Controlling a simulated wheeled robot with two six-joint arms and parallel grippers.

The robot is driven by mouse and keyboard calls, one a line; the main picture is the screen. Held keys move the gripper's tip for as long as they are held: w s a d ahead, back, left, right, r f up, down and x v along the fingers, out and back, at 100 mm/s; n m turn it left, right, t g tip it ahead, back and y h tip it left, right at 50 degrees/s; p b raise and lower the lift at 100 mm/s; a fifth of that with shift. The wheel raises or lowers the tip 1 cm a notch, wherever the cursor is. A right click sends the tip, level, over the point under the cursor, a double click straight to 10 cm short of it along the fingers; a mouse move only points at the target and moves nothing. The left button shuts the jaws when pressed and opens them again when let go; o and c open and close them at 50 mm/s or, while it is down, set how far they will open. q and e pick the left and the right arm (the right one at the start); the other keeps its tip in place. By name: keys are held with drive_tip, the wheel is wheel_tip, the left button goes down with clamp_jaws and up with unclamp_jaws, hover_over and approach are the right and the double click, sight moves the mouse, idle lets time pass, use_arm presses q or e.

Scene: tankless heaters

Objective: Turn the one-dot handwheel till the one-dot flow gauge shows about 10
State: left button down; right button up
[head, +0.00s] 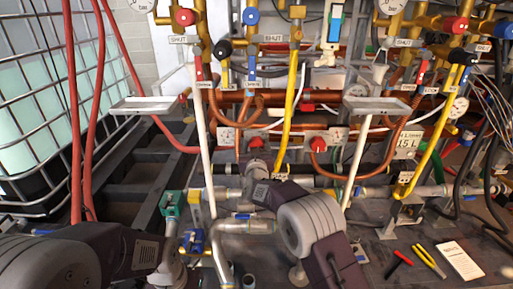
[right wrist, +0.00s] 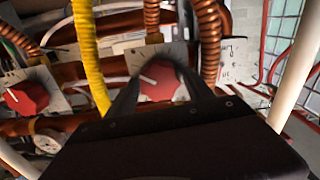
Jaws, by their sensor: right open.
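A red handwheel (head: 256,142) sits on a white plate on the pipework, in the middle of the head view. A dial gauge (head: 226,134) stands to its left. A second red handwheel (head: 318,145) is to the right, with its own gauge (head: 340,134). I cannot read any dot marks or needles. My right gripper (head: 257,164) is just below the left handwheel. In the right wrist view, its open fingers (right wrist: 159,76) stand on both sides of a red handwheel (right wrist: 160,82); contact is unclear. My left arm shows at lower left, but its gripper is not visible.
A yellow pipe (head: 290,98) runs down between the two handwheels. White pipes (head: 205,155) stand close by, and copper pipes run behind. A caged tank (head: 40,95) fills the left. Pliers (head: 428,261) and a paper sheet (head: 460,261) lie at lower right.

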drive_tip(key=c, duration=1.1)
drive_tip(key=m, duration=0.3)
drive_tip(key=m+b, duration=0.1)
drive_tip(key=m, duration=0.1)
drive_tip(key=shift+d+f+m, duration=0.1)
drive_tip(key=shift+m, duration=0.2)
drive_tip(key=m+b, duration=0.1)
drive_tip(key=m, duration=0.3)
drive_tip(key=shift+b, duration=0.35)
drive_tip(key=shift+d+m+b, duration=0.1)
drive_tip(key=shift+m+b, duration=0.35)
drive_tip(key=shift+m, duration=0.75)
